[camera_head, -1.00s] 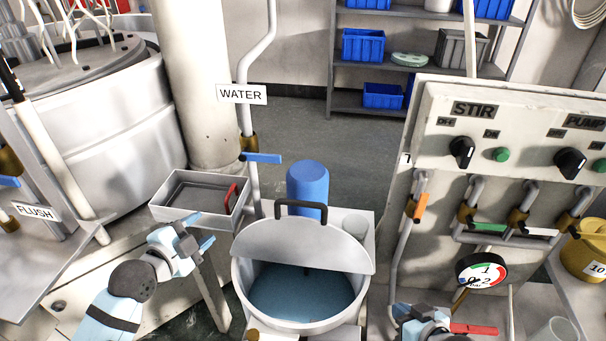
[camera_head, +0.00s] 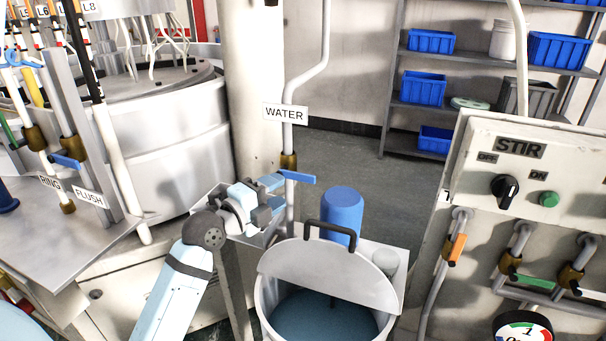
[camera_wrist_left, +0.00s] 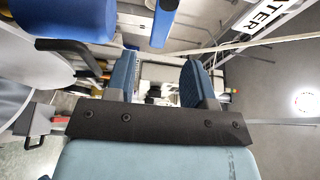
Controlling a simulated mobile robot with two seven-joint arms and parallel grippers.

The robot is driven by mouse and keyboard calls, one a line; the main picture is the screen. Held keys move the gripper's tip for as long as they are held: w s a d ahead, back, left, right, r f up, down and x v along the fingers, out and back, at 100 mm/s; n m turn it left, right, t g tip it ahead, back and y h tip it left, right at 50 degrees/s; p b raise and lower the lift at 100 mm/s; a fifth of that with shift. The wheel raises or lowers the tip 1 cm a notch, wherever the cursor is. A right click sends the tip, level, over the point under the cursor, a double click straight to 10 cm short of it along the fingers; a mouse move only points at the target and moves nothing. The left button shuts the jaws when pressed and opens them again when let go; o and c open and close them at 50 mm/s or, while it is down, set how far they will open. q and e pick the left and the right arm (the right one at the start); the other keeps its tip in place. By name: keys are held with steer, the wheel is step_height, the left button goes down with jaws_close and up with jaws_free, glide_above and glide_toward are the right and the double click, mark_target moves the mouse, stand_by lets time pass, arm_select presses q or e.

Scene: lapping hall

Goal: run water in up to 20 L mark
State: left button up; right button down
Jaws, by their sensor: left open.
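The round tank (camera_head: 262,300) stands low in the head view with blue-grey water (camera_head: 325,318) inside. A grey half lid (camera_head: 320,268) with a black handle covers its back part. No level mark is readable. The WATER pipe (camera_head: 300,95) carries a label and a brass valve with a blue lever (camera_head: 300,177), pointing right. My left gripper (camera_head: 276,190) is open beside the valve, with its fingertips close to the lever; contact cannot be told. In the left wrist view the open fingers (camera_wrist_left: 160,75) are empty, and the blue lever (camera_wrist_left: 163,22) lies beyond them. My right gripper is out of view.
A blue motor (camera_head: 343,208) rises behind the lid. A grey tray (camera_head: 205,203) is partly hidden by my left gripper. The STIR panel (camera_head: 520,165) stands at right, with orange (camera_head: 457,248) and green (camera_head: 535,281) valve levers below. The floor behind is clear.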

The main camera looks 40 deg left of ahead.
mark_target(300, 178)
arm_select(q)
steer(key=w, duration=0.2)
steer(key=w+d+p, duration=0.1)
steer(key=w, duration=0.5)
steer(key=shift+d, duration=0.15)
steer(key=shift+c, duration=0.2)
jaws_close()
